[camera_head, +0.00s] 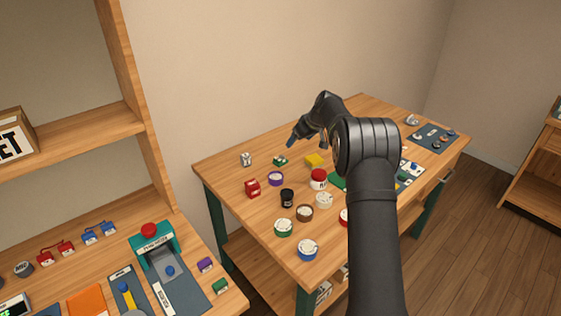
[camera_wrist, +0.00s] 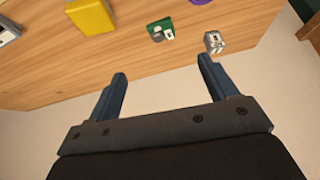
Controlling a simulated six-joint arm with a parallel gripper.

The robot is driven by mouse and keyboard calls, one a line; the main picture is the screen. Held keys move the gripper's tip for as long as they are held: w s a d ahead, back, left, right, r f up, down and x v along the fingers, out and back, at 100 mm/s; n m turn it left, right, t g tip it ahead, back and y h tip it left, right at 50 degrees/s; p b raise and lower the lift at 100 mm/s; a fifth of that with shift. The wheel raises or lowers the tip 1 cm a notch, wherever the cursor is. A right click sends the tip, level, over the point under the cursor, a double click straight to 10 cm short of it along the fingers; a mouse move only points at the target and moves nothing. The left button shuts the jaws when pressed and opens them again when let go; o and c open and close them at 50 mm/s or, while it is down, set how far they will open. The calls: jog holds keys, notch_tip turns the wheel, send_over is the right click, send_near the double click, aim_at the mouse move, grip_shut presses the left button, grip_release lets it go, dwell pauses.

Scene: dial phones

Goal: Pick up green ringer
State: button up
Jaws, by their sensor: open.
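The green ringer looks to be the small green block with pale parts (camera_head: 280,160) near the wall-side edge of the wooden table. In the wrist view the green ringer (camera_wrist: 160,30) lies ahead of my fingertips, roughly in line with the gap between them. My gripper (camera_wrist: 162,68) is open, with nothing between its two blue fingers. In the head view my gripper (camera_head: 291,142) hangs above the back edge of the table, just beyond the green ringer and apart from it.
A white ringer-like block (camera_head: 246,159) stands left of the green one, also seen near my finger in the wrist view (camera_wrist: 214,42). A yellow block (camera_head: 314,160), purple dial (camera_head: 276,178) and red block (camera_head: 252,188) are close by. The wall (camera_head: 230,80) rises behind the table.

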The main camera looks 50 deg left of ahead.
send_near(282, 158)
jog(key=f, duration=0.3)
jog(key=shift+w+a+f+n, duration=0.1)
jog(key=shift+a+f+n, duration=0.2)
jog(key=shift+n, duration=0.1)
jog(key=shift+a+r+x, duration=0.1)
jog(key=shift+a+x, duration=0.05)
jog(key=shift+x, duration=0.85)
jog(key=shift+a+r+x, duration=0.1)
jog(key=shift+a+x, duration=0.05)
jog(key=shift+x, duration=0.9)
jog(key=shift+a+r+x, duration=0.1)
jog(key=shift+a+x, duration=0.1)
jog(key=shift+x, duration=0.8)
jog(key=c, duration=1.2)
